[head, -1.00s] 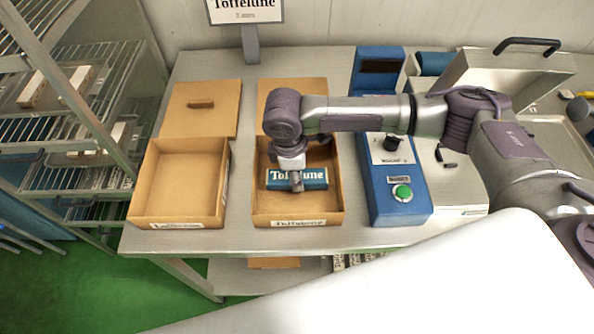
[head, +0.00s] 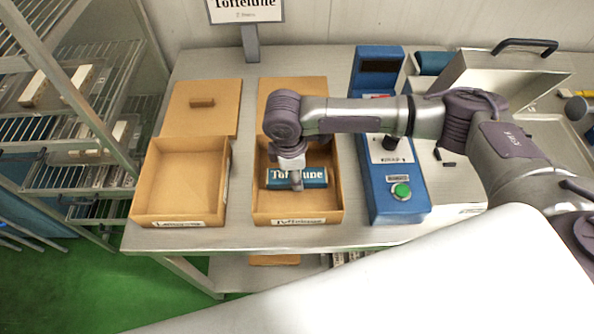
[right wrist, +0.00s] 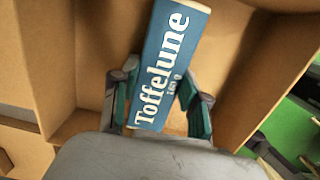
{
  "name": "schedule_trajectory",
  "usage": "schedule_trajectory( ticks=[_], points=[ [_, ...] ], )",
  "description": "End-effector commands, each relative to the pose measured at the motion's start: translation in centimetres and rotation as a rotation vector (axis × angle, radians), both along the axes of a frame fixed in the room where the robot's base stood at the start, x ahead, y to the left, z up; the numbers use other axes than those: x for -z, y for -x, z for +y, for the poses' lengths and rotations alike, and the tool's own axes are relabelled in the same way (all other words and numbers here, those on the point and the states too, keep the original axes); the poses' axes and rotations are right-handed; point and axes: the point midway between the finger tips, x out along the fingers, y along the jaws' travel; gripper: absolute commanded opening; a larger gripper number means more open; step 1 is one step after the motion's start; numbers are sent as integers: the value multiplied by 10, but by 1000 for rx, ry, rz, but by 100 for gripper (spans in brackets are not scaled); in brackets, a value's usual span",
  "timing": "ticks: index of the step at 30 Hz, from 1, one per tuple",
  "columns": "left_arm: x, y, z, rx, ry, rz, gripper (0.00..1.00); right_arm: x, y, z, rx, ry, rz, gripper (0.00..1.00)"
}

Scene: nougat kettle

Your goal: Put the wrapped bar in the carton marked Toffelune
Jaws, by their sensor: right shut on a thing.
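The wrapped bar (head: 315,178) is blue with white Toffelune lettering. It is inside the open brown carton (head: 298,221) whose front label reads Toffelune. My right gripper (head: 296,182) reaches down into this carton and is shut on the bar. In the right wrist view the bar (right wrist: 170,45) lies between the two fingers of the gripper (right wrist: 158,100), with brown carton walls around it. Whether the bar touches the carton floor is hard to tell. My left gripper is not in view.
A second open, empty carton (head: 137,205) stands to the left, its label hard to read. Brown lids (head: 195,122) lie behind the cartons. A blue machine (head: 400,208) with a green button stands close on the right. A wire rack (head: 95,55) is at far left.

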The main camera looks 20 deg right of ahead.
Motion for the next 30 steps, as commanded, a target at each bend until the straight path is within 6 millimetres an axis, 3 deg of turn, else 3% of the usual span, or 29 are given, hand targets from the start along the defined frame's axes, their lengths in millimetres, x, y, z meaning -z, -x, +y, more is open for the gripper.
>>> schedule_trajectory(
  ticks=[30],
  points=[
    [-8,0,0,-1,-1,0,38,6,0,0,0,0,0,0]
  ],
)
